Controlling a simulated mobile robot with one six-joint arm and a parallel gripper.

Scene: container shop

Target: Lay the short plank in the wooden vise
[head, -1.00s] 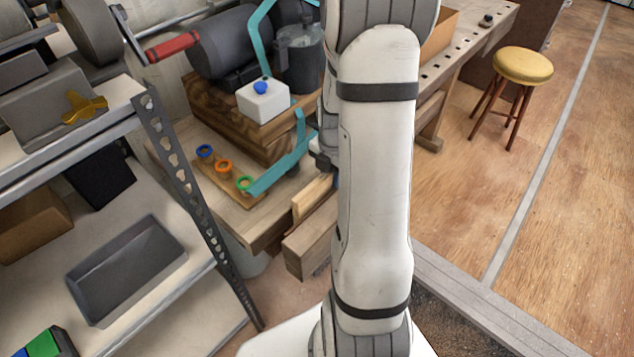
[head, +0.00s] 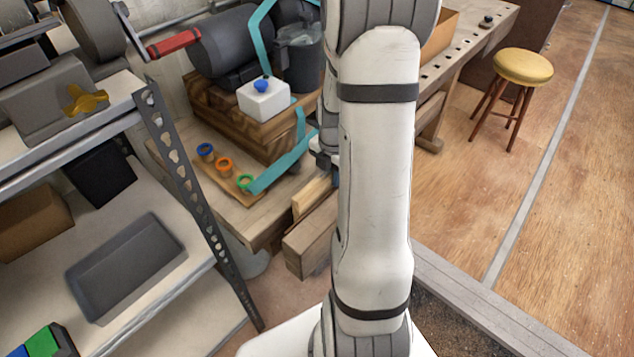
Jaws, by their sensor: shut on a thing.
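The wooden vise (head: 309,241) is on the near end of the workbench, with its thick wooden front jaw standing out from the bench edge. A lighter piece of wood, apparently the short plank (head: 312,196), shows at the gap between that jaw and the bench. Its right end is hidden behind my arm, so I cannot tell how deep it sits. My gripper (head: 326,161) is mostly hidden behind my arm. Only a dark part of it shows, just above the plank, and it is shut on the plank.
On the workbench (head: 262,222), a board with blue, orange and green rings (head: 224,164) lies left of the vise, near a teal strap (head: 285,165) and a white block (head: 263,101). A metal shelf with a grey tray (head: 125,268) stands left. A yellow stool (head: 522,66) stands right on open floor.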

